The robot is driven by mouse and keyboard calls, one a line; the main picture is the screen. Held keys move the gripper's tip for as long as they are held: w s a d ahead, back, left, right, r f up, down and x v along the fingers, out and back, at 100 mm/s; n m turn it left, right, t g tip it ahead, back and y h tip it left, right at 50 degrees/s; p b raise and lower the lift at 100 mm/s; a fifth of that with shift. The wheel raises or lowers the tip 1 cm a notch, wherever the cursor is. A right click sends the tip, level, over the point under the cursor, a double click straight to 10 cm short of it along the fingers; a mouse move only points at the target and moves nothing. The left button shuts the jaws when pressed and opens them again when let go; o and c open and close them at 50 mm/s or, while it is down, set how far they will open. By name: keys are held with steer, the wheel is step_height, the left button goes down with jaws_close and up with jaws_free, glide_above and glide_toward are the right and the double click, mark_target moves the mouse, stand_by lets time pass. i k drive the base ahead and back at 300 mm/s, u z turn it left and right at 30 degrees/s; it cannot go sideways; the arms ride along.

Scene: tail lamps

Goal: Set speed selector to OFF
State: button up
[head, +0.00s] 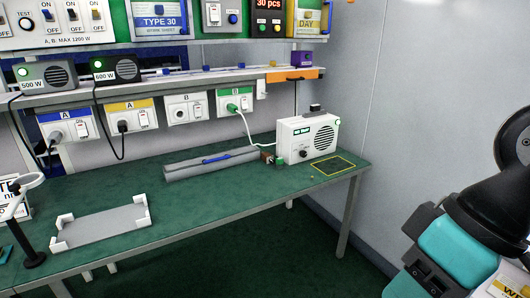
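A white box-shaped unit (308,136) with a round grille, a small green label and a dark handle on top stands at the back right of the green bench. A small dark knob (303,153) sits low on its front; it may be the speed selector, but its marks and setting are too small to read. Parts of my black and teal arm show at the right edge, well apart from the unit. My gripper is not in view.
Shelves with switches and heaters hang above.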

mark_target(303, 154)
steer(key=z, duration=0.2)
steer(key=i, duration=0.55)
steer(key=z, duration=0.4)
steer(key=i, duration=1.35)
steer(key=u, duration=0.55)
